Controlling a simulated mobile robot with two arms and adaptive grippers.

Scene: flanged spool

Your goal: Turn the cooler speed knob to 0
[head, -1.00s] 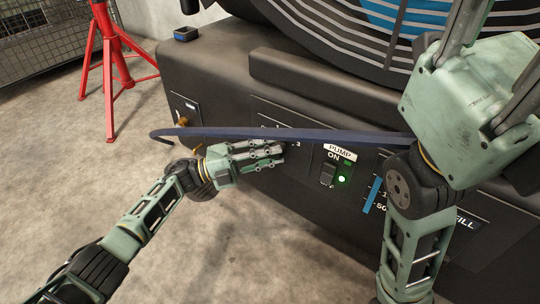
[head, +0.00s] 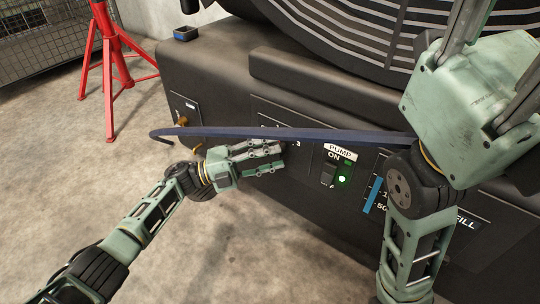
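The cooler speed knob cannot be seen; my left gripper (head: 272,156) covers the middle of a dial panel (head: 262,108) on the dark machine front. Part of the panel's scale, with a 3, shows just above and right of the fingers. The fingertips are at or very near the panel. Whether they are closed around the knob is hidden.
A long dark blue bar (head: 280,133) with a hooked left end crosses before the machine, passing behind my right arm. The pump switch (head: 328,174), with a lit green lamp (head: 343,179), is right of my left gripper. A red stand (head: 108,70) is far left.

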